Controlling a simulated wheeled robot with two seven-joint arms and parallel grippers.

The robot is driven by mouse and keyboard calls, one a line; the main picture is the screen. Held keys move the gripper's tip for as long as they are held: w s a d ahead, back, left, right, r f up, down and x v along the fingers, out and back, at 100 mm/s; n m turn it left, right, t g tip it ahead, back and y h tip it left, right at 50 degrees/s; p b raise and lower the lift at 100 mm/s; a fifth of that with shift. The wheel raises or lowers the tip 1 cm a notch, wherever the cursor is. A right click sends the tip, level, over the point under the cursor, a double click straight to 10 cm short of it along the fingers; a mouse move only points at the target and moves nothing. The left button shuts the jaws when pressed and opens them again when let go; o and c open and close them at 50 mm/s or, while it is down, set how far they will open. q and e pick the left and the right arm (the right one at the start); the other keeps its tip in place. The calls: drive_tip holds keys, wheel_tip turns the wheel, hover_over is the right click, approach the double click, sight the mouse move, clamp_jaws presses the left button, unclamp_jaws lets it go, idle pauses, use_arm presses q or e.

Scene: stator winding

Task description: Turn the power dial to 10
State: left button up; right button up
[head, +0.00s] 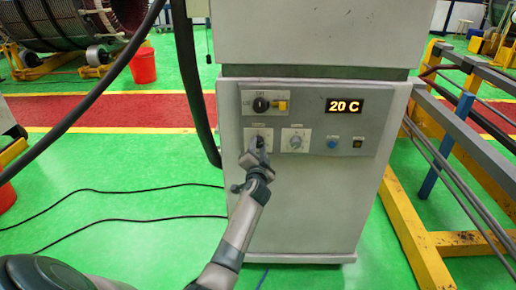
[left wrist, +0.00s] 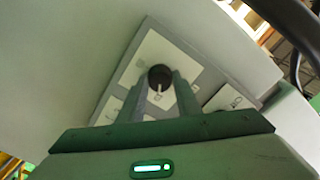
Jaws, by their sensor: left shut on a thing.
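The grey control cabinet (head: 236,105) has a front panel with two dials side by side. My left gripper (head: 257,149) reaches up to the left dial and covers most of it in the head view. In the left wrist view the black dial (left wrist: 160,74) sits on a white plate (left wrist: 187,58), between the tips of my left gripper (left wrist: 159,90), which is shut on it. A light mark shows on the dial's lower side. The scale numbers are too small to read. The other dial (head: 296,141) is pale and free. My right gripper is not in view.
A display (head: 346,106) reads "20 C". A black rotary switch (head: 261,104) with a yellow part (head: 282,106) is above the dials. A blue button (head: 332,144) and a small dark switch (head: 358,143) are to the right. A yellow frame (head: 410,235) stands right of the cabinet.

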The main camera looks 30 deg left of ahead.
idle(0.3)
use_arm(q)
drive_tip(key=o, duration=1.1)
drive_tip(key=shift+c, duration=0.2)
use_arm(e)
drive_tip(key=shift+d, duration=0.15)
use_arm(q)
drive_tip(key=shift+s+d, duration=0.1)
drive_tip(key=b+v, duration=0.3)
drive_tip(key=v, duration=1.4)
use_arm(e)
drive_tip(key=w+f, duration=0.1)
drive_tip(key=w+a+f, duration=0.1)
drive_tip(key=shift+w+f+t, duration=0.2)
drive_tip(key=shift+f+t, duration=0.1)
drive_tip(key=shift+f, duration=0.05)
use_arm(q)
drive_tip(key=shift+s, duration=0.1)
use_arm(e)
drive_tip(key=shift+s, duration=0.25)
use_arm(q)
drive_tip(key=shift+f, duration=0.15)
